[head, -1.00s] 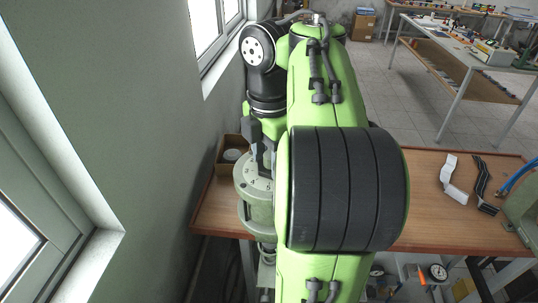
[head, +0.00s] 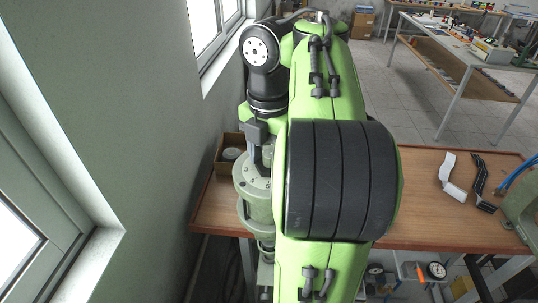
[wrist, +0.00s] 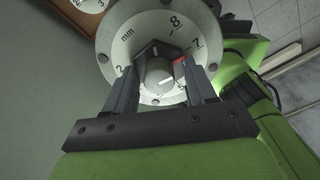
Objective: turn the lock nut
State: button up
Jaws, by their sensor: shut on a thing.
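A pale round dial with numbers and "mm" (wrist: 123,48) fills the upper middle of the wrist view. At its centre is a dark, angular lock nut (wrist: 149,50) around a grey knob (wrist: 159,73) with a white line. A small red mark shows beside the nut. My gripper (wrist: 161,70) has one finger on each side of the nut and is shut on it. In the head view my gripper (head: 258,152) points down at the dial (head: 250,183), on top of a green cylindrical housing. My arm hides part of the housing, and the nut is hidden there.
A brown box (head: 222,165) stands behind the dial near the wall. The wooden bench (head: 435,222) is mostly clear to the right, with a white bracket (head: 447,172) and a black strip (head: 481,182). The green wall with windows is close on the left.

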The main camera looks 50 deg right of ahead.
jog(key=o, duration=1)
jog(key=shift+o, duration=0.2)
